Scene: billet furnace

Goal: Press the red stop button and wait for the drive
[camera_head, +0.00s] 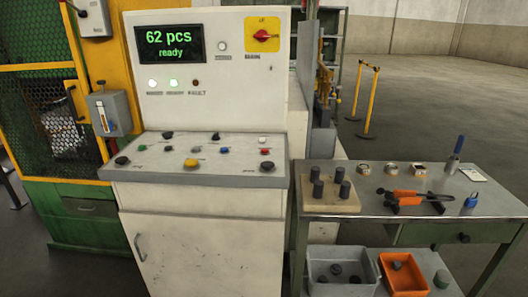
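The control console (205,181) stands in the middle of the view with a sloping desk of buttons and knobs. The display (169,43) reads "62 pcs ready" in green. Below it two lamps (152,83) glow, and a third lamp (196,82) by the word "FAULT" looks dark. Neither of my grippers is in view.
A red-and-yellow rotary switch (263,35) is on the upright panel. A yellow-framed mesh guard (42,115) stands left. A workbench (340,208) at right holds dark cylinders on a board, an orange-and-black tool (408,197) and small parts. Bins sit below. Open floor lies behind.

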